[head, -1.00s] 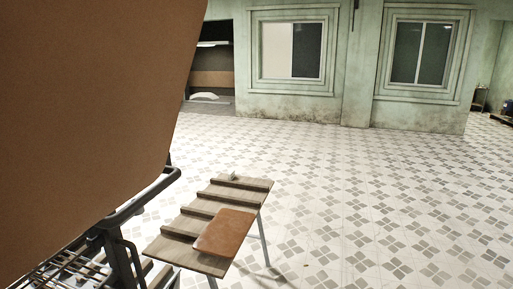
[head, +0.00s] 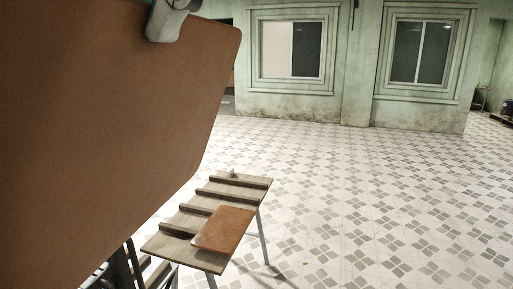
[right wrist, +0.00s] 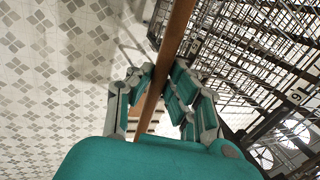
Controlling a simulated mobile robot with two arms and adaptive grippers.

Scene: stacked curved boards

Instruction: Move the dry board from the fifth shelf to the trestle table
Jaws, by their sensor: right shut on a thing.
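A large brown board (head: 110,120) fills the left of the head view, close to the camera and tilted. My right gripper (head: 168,22) is shut on its upper edge. In the right wrist view the board (right wrist: 174,40) shows edge-on as a thin strip between the fingers of the gripper (right wrist: 158,90). The trestle table (head: 170,244) stands low beyond the board's lower right edge, with several raised slats across its top. A smaller-looking brown board (head: 222,230) lies on its near right part. My left gripper is not in view.
A wire rack (right wrist: 255,50) with several shelves and small labels stands right of the held board in the wrist view. A small pale object (head: 228,174) sits at the table's far end. Open tiled floor (head: 370,200) stretches right of the table.

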